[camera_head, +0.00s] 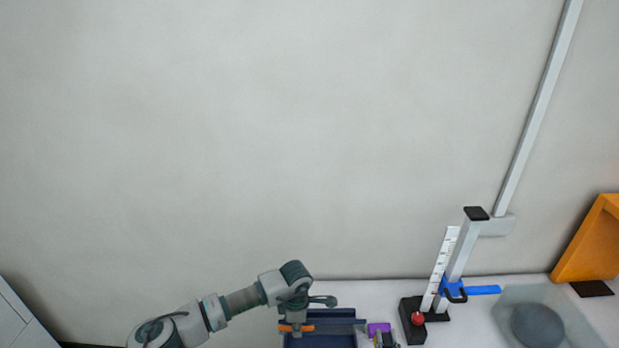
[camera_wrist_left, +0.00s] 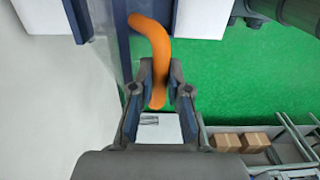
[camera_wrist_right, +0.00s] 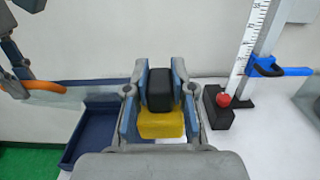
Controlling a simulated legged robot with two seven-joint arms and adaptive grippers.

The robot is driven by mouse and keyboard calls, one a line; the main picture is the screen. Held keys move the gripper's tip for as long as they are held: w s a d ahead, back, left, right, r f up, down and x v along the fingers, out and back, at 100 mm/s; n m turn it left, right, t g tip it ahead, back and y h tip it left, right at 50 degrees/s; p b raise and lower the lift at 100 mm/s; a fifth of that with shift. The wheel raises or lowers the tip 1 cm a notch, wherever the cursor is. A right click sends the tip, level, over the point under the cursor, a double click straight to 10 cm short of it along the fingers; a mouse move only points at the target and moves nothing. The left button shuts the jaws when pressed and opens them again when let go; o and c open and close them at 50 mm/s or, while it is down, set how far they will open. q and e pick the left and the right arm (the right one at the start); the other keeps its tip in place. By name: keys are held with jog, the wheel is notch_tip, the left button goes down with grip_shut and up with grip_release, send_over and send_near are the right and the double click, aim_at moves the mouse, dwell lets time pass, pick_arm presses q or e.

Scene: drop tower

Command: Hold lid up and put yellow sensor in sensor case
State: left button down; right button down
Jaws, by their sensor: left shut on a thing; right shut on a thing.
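The dark blue sensor case (camera_head: 345,341) stands at the table's front edge; its open tray (camera_wrist_right: 88,135) shows in the right wrist view, left of the right gripper. My left gripper (camera_head: 297,327) is shut on the orange handle (camera_wrist_left: 152,45), and the lid, a blue-framed panel (camera_wrist_left: 110,50), appears raised. The handle also shows in the right wrist view (camera_wrist_right: 38,85). My right gripper (camera_wrist_right: 158,85) is shut on the yellow sensor (camera_wrist_right: 162,124), which has a black block on it. It holds the sensor to the right of the case; the sensor's underside is hidden.
A drop tower with a white scale (camera_head: 440,268), a blue clamp (camera_head: 482,290) and a black base with a red knob (camera_head: 417,318) stands to the right. Beyond it are a clear bin with a dark ball (camera_head: 537,325) and an orange panel (camera_head: 592,245). Small boxes (camera_wrist_left: 227,141) sit on a shelf.

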pick_arm(q)
jog(key=shift+a+f, duration=0.1)
jog(key=shift+g, duration=0.3)
jog(key=shift+w+r, duration=0.65)
jog(key=shift+w, duration=0.35)
jog(key=shift+w+r, duration=0.6)
jog(key=shift+w, duration=0.35)
pick_arm(e)
jog(key=s+a+f+n+g+y, duration=0.1)
jog(key=s+a+f+n+y, duration=0.1)
jog(key=a+f+y, duration=0.3)
jog(key=s+a+f+n+g+y, duration=0.1)
jog(key=s+a+f+n, duration=0.1)
jog(key=f, duration=0.6)
jog(key=s+a+f+n+g+y, duration=0.1)
jog(key=a+f+n+y, duration=0.1)
jog(key=a+f+y, duration=0.3)
jog(key=w+f, duration=0.1)
jog(key=w, duration=0.3)
jog(key=w+f+h, duration=0.1)
jog(key=w, duration=0.3)
jog(key=w+d+f+h, duration=0.1)
jog(key=w, duration=0.3)
jog(key=shift+w+d+f, duration=0.1)
jog(key=shift+w+f, duration=0.05)
jog(key=shift+f, duration=0.05)
jog(key=shift+w+f, duration=0.15)
jog(key=shift+f, duration=1.65)
